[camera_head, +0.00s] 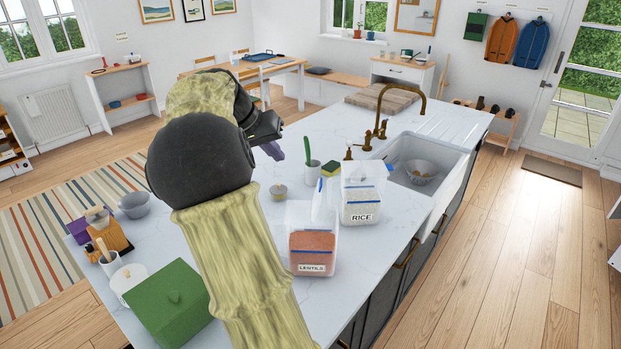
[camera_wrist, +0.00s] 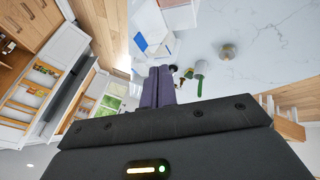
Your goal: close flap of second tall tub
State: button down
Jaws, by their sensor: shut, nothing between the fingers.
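Two tall clear tubs stand on the white island top. The lentils tub (camera_head: 312,266), with orange-red contents, is nearer. The rice tub (camera_head: 360,212), with white contents, stands behind it to the right. A pale flap (camera_head: 323,203) with a blue edge stands up between them; I cannot tell which tub it belongs to. The rice tub's top looks pale, its lid state unclear. My gripper (camera_head: 273,149) is shut and empty, left of the tubs and above the counter. Its purple fingers (camera_wrist: 160,87) are together in the wrist view, where tub parts (camera_wrist: 155,40) show beyond them.
A small bowl (camera_head: 279,191), a green-handled brush in a holder (camera_head: 311,168) and a sponge (camera_head: 330,169) stand near the tubs. The sink (camera_head: 428,160) with its brass tap (camera_head: 402,92) lies behind right. A green box (camera_head: 168,302) is front left.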

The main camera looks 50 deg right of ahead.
jog(key=p, duration=0.3)
send_near(318, 187)
notch_tip(318, 187, down, 3)
jog(key=w, duration=0.2)
jog(key=s+d+p, duration=0.1)
jog(key=s+d+f, duration=0.1)
jog(key=shift+s+d+f+p, duration=0.1)
jog(key=shift+s+d+p, duration=0.25)
jog(key=shift+d, duration=0.05)
jog(key=shift+f, duration=0.15)
jog(key=shift+w+d, duration=0.1)
jog(key=shift+w, duration=0.05)
